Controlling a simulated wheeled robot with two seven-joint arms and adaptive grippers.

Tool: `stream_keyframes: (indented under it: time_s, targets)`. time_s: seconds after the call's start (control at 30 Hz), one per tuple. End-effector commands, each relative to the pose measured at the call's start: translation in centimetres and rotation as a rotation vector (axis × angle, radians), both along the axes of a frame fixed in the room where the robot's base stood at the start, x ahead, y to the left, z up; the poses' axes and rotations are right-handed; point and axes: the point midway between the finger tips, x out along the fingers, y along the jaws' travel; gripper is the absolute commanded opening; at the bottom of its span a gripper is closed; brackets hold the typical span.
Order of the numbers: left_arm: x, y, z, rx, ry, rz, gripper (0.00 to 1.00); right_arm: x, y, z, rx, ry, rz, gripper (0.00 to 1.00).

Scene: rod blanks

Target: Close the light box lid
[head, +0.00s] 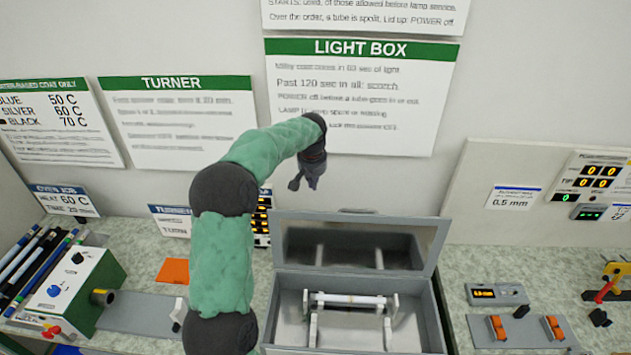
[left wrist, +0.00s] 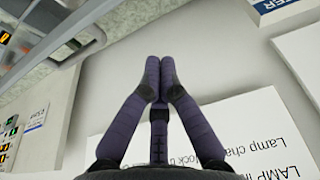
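The light box (head: 436,318) is a grey open-topped case on the counter, right of centre in the head view. Its lid (head: 358,250) stands raised at the back edge, with its shiny inner face toward me. A pale tube (head: 348,300) lies across upright supports inside the box. My left gripper (head: 304,184) hangs above and behind the raised lid, near the wall, apart from it. In the left wrist view its fingertips (left wrist: 159,70) are together with nothing between them. My right gripper is not in view.
A LIGHT BOX sign (head: 360,75) is on the wall behind my left gripper. A green turner machine (head: 85,285) and an orange square (head: 173,271) are at left. A grey fixture with orange clips (head: 520,328) and a small display unit (head: 497,294) are right of the box.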

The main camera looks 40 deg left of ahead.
Motion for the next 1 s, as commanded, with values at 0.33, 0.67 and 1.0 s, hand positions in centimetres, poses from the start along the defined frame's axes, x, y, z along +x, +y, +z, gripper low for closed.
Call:
stream_keyframes:
  time_s: [0.33, 0.67, 1.0]
  targets:
    - [1.3, 0.8, -6.0, -0.001, 0.004, -0.001, 0.0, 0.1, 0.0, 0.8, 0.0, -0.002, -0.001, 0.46]
    - [-0.9, -0.6, -6.4, 0.0, 0.001, -0.002, 0.0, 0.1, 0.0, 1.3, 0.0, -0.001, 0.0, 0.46]
    - [-1.9, -1.2, -6.4, -0.001, 0.0, -0.001, 0.0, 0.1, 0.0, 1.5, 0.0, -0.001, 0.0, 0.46]
